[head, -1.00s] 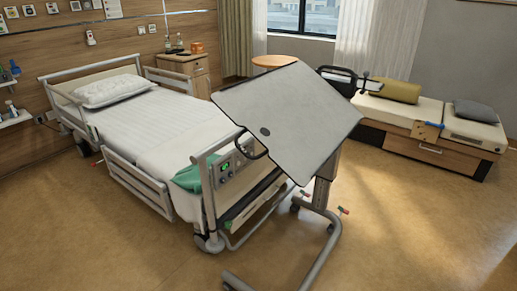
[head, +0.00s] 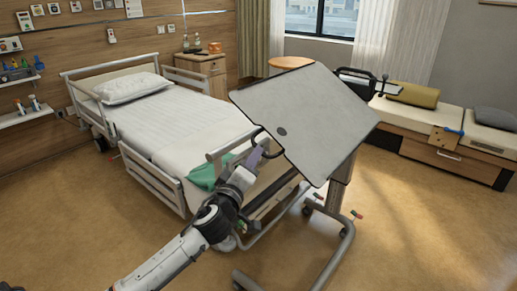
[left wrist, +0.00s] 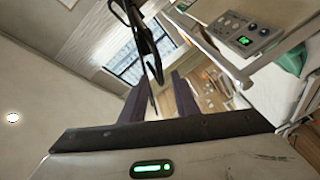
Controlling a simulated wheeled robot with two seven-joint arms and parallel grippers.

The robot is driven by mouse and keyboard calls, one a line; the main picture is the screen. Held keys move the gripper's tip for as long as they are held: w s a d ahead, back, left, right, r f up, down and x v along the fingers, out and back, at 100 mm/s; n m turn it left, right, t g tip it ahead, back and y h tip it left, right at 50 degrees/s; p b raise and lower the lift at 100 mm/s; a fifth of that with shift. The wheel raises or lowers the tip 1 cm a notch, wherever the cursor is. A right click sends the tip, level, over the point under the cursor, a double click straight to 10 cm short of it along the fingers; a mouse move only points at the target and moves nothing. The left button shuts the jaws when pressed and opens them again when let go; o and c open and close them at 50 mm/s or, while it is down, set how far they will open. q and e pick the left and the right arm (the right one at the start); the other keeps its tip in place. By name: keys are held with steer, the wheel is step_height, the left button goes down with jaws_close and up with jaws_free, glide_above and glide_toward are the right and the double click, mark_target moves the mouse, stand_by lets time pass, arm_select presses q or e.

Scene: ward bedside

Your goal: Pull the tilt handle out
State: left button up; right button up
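The tilt handle (head: 263,135) is a black loop at the left edge of the tilted grey tabletop (head: 310,110) in the head view. My left gripper (head: 256,155) has its fingertips close to this loop, just below and left of it. In the left wrist view, the black handle (left wrist: 153,50) hangs down towards the gap between the two dark fingers. The left gripper (left wrist: 163,80) is open there, with a clear gap between its fingers. I cannot tell whether the handle lies between the fingers or just beyond them. My right gripper is not in view.
The bed (head: 175,125) is left of the table, and its footboard control panel (left wrist: 245,33) is close to my left gripper. The table's wheeled base (head: 318,280) stands on the floor. A bench (head: 440,152) is at the right. The right foreground floor is clear.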

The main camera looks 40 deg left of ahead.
arm_select(q)
steer(key=x, duration=0.6)
steer(key=shift+c, duration=0.4)
jaws_close()
